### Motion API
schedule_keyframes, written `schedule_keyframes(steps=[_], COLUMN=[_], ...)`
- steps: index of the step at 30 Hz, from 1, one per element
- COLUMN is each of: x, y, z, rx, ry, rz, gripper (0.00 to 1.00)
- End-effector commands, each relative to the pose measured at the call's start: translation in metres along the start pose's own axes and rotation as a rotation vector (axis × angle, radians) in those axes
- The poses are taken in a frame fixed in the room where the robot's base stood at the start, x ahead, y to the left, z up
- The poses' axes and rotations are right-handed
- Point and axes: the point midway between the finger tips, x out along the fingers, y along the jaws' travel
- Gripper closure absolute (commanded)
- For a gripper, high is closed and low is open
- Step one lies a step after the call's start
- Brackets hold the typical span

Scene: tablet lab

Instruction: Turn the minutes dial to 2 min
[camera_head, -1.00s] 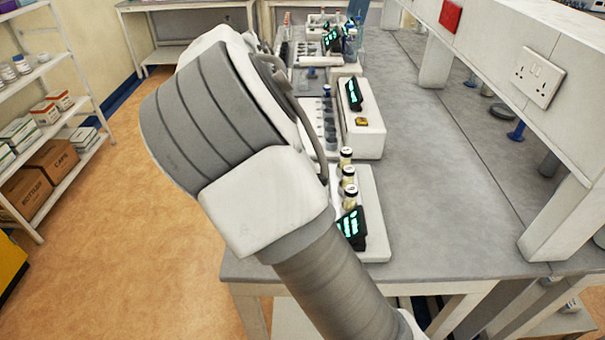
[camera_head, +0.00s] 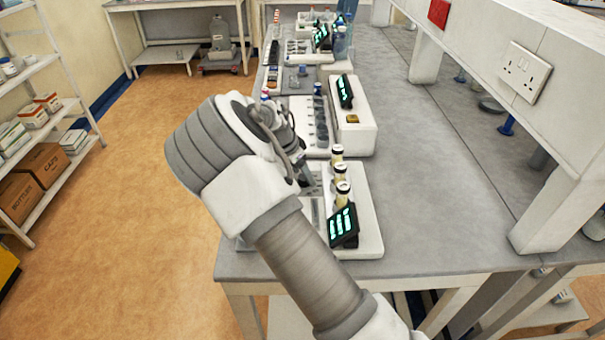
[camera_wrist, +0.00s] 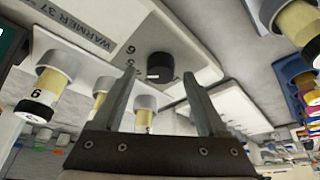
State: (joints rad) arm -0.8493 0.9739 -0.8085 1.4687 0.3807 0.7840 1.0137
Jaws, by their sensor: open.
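My gripper (camera_wrist: 160,72) is open. In the picture its two fingers lie on either side of the knob; I cannot tell whether they touch it. In the head view my gripper (camera_head: 306,174) is over the left part of a white device (camera_head: 369,233) with a lit display (camera_head: 343,226). The dial is not visible there, and I cannot read its setting.
Yellowish capped vials (camera_head: 341,172) stand on the device close to my gripper; one numbered vial (camera_wrist: 50,83) shows in the wrist view. A label reading "WARMER 37" (camera_wrist: 80,25) is nearby. Another white device (camera_head: 354,130) stands behind. The bench to the right (camera_head: 430,200) is clear.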

Motion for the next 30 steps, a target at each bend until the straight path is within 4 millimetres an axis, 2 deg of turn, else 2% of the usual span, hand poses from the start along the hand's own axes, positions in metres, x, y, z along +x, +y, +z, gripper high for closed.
schedule_keyframes(steps=[4,12,24,30], x=[0.0075,0.0082,0.0079,0.0081], y=[0.0,-0.0002,0.0,0.0002], z=[-0.0001,0.0002,0.0002,0.0002], rx=[0.001,0.0,0.0,-0.004], ry=[-0.001,-0.001,-0.001,-0.001], rz=[-0.001,-0.001,0.0,-0.002], gripper=[0.25,0.26,0.98,1.0])
